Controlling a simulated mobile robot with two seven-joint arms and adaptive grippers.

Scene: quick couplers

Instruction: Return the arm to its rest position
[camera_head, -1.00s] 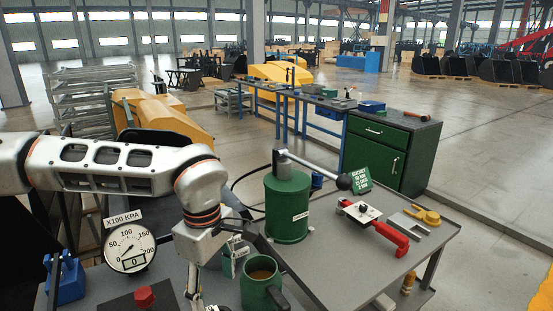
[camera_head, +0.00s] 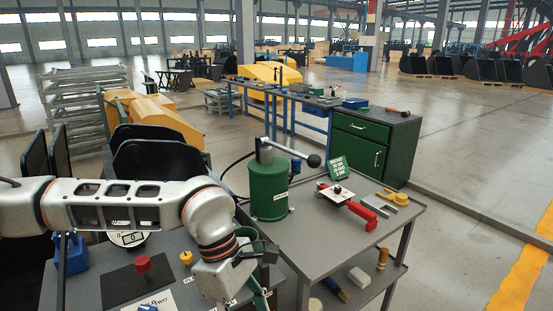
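My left arm comes in from the left and crosses the lower left of the head view. Its gripper (camera_head: 262,292) points down at the bottom edge, over the near grey bench. The fingers are small and partly cut off, so I cannot tell whether they are open or shut, or hold anything. A green mug (camera_head: 246,235) is mostly hidden behind my wrist. The pressure gauge (camera_head: 128,239) is mostly covered by my forearm. My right gripper is not in view.
A green pump cylinder (camera_head: 268,190) with a black-knobbed lever stands on the grey cart, beside a red-handled tool (camera_head: 358,212) and a green sign (camera_head: 338,167). A red knob (camera_head: 143,264) sits on a black plate. Open floor lies right of the cart.

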